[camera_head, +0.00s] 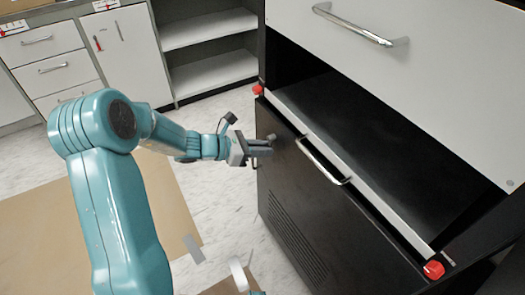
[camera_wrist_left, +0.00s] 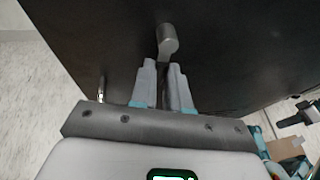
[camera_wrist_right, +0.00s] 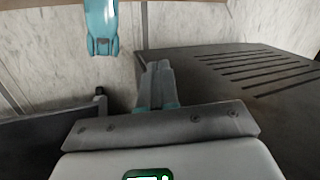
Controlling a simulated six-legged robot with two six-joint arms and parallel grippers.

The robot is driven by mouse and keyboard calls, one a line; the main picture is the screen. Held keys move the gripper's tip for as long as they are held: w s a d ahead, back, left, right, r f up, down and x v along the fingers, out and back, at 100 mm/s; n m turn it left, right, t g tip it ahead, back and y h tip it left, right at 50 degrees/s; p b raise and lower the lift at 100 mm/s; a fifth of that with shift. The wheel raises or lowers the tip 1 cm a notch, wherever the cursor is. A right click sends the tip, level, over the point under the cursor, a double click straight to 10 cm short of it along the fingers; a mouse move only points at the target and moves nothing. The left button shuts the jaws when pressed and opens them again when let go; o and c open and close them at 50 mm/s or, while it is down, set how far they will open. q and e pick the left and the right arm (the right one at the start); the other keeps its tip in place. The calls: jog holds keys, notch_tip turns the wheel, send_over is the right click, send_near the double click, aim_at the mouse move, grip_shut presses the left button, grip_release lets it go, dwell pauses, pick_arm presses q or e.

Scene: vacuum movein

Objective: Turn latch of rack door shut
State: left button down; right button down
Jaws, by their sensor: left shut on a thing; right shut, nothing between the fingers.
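The rack door (camera_head: 300,200) is a black panel with a vented lower part, below a grey drawer front. The latch (camera_wrist_left: 167,42) is a small grey metal piece with a rounded end on the door's black face. My left gripper (camera_head: 265,143) is at the door's upper left area. In the left wrist view its fingers (camera_wrist_left: 164,72) are on either side of the latch's lower part and grip it; the fingers partly hide it. My right gripper (camera_wrist_right: 158,70) is shut and empty, beside a dark slotted panel (camera_wrist_right: 250,65).
A metal bar handle (camera_head: 325,162) stands out from the door, right of my left gripper. Red knobs (camera_head: 433,269) (camera_head: 258,89) sit at the rack's corners. An open black shelf (camera_head: 370,130) lies above the door. White cabinets (camera_head: 45,60) stand at the back left.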

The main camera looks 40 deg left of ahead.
pick_arm(q)
jog(key=shift+a+r, duration=0.1)
dwell(0.4)
jog(key=c, duration=1.4)
grip_release()
jog(key=p+v, duration=0.3)
jog(key=v, duration=1.3)
jog(key=shift+s+p, duration=0.2)
jog(key=shift+p, duration=0.2)
jog(key=shift+r, duration=0.1)
